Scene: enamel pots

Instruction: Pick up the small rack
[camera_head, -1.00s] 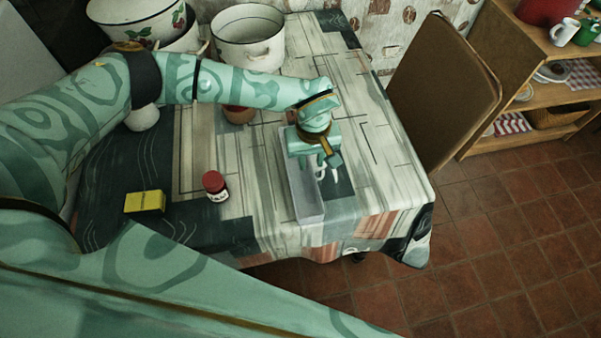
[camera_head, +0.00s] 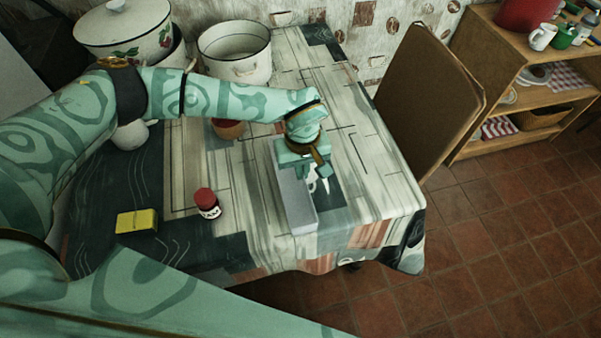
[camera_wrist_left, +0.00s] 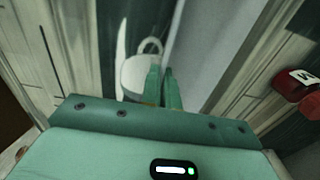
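The small rack (camera_head: 294,205) is a long, narrow light-grey piece lying lengthwise on the table. In the left wrist view its pale face (camera_wrist_left: 210,45) runs down the right of the middle. My left gripper (camera_head: 316,178) is over the rack's right edge in the head view. Its two fingers (camera_wrist_left: 163,90) are close together in the wrist view, with the rack's edge running down between them. They look shut on that edge, though the contact itself is small and partly hidden. My right gripper is not in view.
A white mug (camera_wrist_left: 136,75) stands right beside the left fingers. A red-lidded jar (camera_head: 207,203) and a yellow box (camera_head: 137,221) stand left of the rack. Enamel pots (camera_head: 235,50) fill the back of the table. A brown chair (camera_head: 425,100) is at the right.

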